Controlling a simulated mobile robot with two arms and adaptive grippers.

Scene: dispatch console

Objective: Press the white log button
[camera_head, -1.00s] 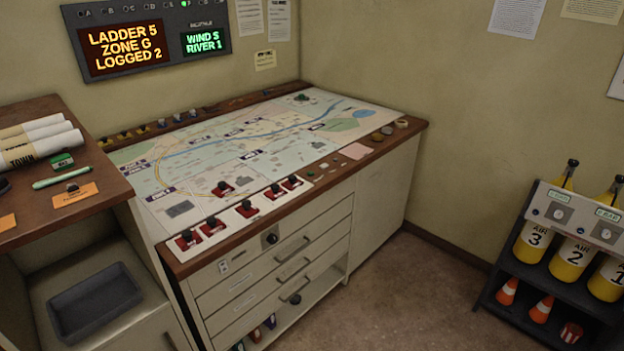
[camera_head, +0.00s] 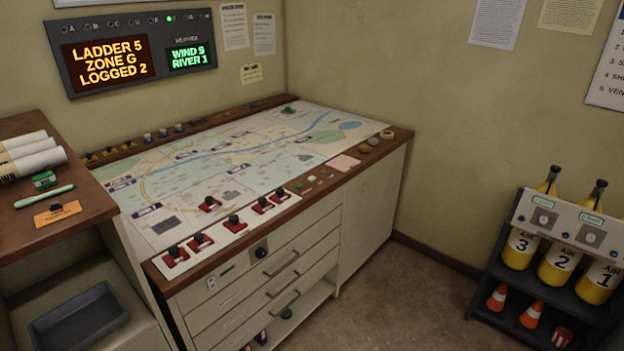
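The dispatch console (camera_head: 345,176) has a map top with a wooden rim. Several red switch units with black knobs (camera_head: 233,221) line its front edge. Small pale and dark pieces (camera_head: 311,178) sit on the front rim to their right; they are too small to tell which, if any, is the white log button. A small white plate (camera_head: 211,283) and a dark round knob (camera_head: 261,252) are on the console's front face. The wall display (camera_head: 107,56) reads LADDER 5, ZONE G, LOGGED 2. Neither of my grippers shows.
A wooden side counter (camera_head: 85,212) at left holds rolled papers (camera_head: 30,158), a green pen and an orange card. A grey tray (camera_head: 78,318) is below it. A dark rack (camera_head: 505,275) with yellow air cylinders stands at right. The floor (camera_head: 400,300) between console and rack is clear.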

